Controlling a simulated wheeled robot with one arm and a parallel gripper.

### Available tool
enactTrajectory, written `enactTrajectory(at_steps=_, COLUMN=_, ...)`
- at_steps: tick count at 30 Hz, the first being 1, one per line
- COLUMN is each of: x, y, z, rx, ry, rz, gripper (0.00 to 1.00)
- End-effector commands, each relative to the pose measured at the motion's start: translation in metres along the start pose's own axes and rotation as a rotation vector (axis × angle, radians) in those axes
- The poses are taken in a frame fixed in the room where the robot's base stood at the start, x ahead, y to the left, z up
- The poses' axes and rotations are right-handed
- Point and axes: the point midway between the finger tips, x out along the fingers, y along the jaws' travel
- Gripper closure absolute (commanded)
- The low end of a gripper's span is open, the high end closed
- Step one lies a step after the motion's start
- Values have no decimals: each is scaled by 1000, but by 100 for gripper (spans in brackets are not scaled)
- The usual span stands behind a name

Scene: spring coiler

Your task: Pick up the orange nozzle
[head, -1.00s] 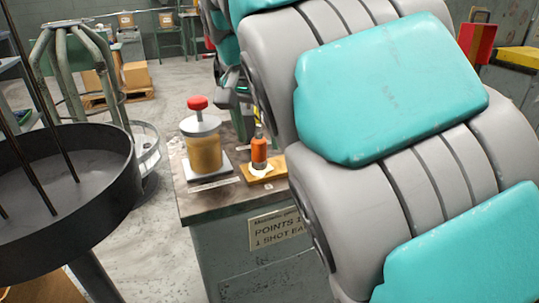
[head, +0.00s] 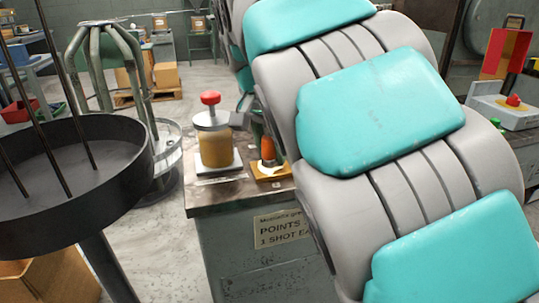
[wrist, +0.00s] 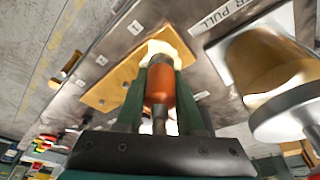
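The orange nozzle (head: 268,149) stands upright on a small yellow board on the bench, partly hidden by my arm in the head view. In the wrist view the nozzle (wrist: 160,84) sits between the two green fingers of my gripper (wrist: 162,80). One finger is on each side, very close to its orange body. Whether they press on it I cannot tell. Its grey stem points toward my palm, and its far end meets a pale patch on the yellow board (wrist: 97,97).
A jar with a red knob (head: 212,130) stands left of the nozzle on the grey bench (head: 225,196); the wrist view shows it close on the right (wrist: 265,70). A round black tray with upright rods (head: 110,190) is at the left. Floor shows between them.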

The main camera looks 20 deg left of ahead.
Motion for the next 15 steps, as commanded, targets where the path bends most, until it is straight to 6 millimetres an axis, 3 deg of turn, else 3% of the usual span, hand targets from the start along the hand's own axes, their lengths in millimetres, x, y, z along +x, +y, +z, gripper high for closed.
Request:
enactTrajectory(at_steps=1, x=0, y=0, z=0, rx=0, ry=0, rz=0, gripper=71)
enactTrajectory(at_steps=9, x=0, y=0, z=0, rx=0, ry=0, rz=0, gripper=100)
enactTrajectory(at_steps=15, x=0, y=0, z=0, rx=0, ry=0, rz=0, gripper=100)
